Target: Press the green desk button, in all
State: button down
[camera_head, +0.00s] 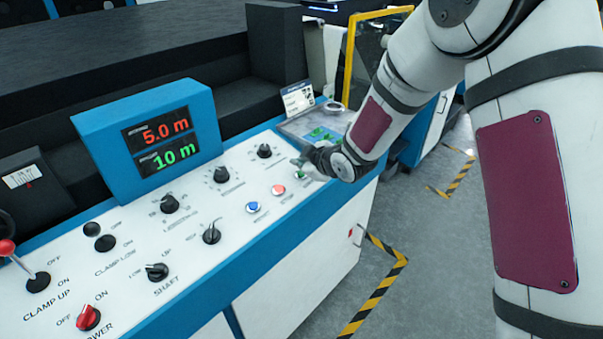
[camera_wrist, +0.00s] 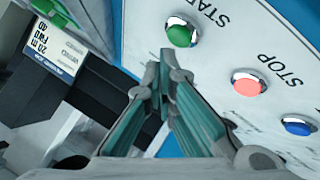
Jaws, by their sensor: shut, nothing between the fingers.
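The green button (camera_wrist: 182,33) is a round green dome in a silver ring, beside the "START" lettering on the white panel. In the wrist view it shows uncovered, just beyond and to the right of my fingertips. My gripper (camera_wrist: 160,60) is shut and empty, its two fingers together and pointing towards the panel. In the picture there is a gap between tips and button; contact does not show. In the head view my gripper (camera_head: 299,161) is low over the far right part of the panel, and the green button is mostly hidden by it.
A red button (camera_wrist: 250,84) by "STOP" and a blue button (camera_wrist: 297,125) lie in a row with the green one. Several black knobs (camera_head: 170,203) and a display (camera_head: 160,140) reading 5.0 m and 10 m stand to the left. Open floor (camera_head: 420,270) lies right of the console.

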jog(key=shift+f, duration=0.1)
dwell(0.7)
jog(key=shift+f+b, duration=0.3)
